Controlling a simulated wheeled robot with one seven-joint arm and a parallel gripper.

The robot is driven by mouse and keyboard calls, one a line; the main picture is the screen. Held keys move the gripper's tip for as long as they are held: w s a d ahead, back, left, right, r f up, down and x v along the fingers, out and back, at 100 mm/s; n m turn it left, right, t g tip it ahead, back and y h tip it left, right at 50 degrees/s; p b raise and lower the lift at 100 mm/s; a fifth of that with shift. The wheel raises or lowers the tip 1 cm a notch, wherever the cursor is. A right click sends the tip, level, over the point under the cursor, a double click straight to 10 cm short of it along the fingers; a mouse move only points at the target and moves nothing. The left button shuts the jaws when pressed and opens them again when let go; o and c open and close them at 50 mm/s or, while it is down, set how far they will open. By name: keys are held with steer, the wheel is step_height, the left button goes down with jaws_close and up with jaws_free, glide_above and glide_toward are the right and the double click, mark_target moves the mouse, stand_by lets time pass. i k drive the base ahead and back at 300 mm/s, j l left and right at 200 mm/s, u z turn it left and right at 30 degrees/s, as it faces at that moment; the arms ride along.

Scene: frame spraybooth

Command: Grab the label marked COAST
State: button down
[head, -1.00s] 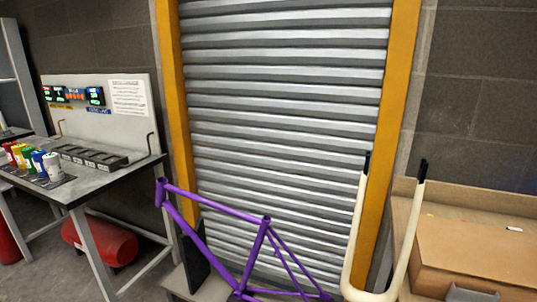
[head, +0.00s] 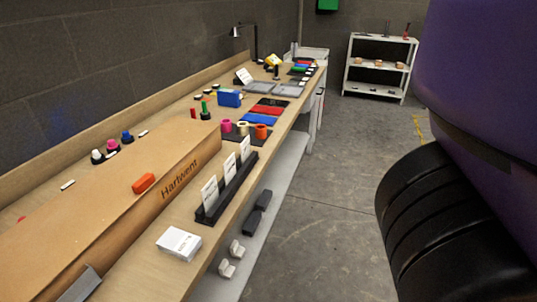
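Three white label cards stand upright in a black slotted holder (head: 222,204) near the front edge of the wooden bench. The near card (head: 210,193), the middle card (head: 229,170) and the far card (head: 245,149) carry dark print too small to read. I cannot tell which, if any, says COAST. Another white card (head: 243,76) leans farther back on the bench, also unreadable. My gripper is not in view now.
The wooden bench (head: 145,271) runs along the wall, with a long cardboard box marked Hartwent (head: 110,200), a white box (head: 179,243), and coloured tape rolls (head: 261,131). A large purple-and-black shape blocks the right side. Grey floor (head: 320,220) between is clear. White shelves (head: 382,68) stand behind.

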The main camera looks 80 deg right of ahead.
mark_target(229, 167)
steer(key=z, duration=1.2)
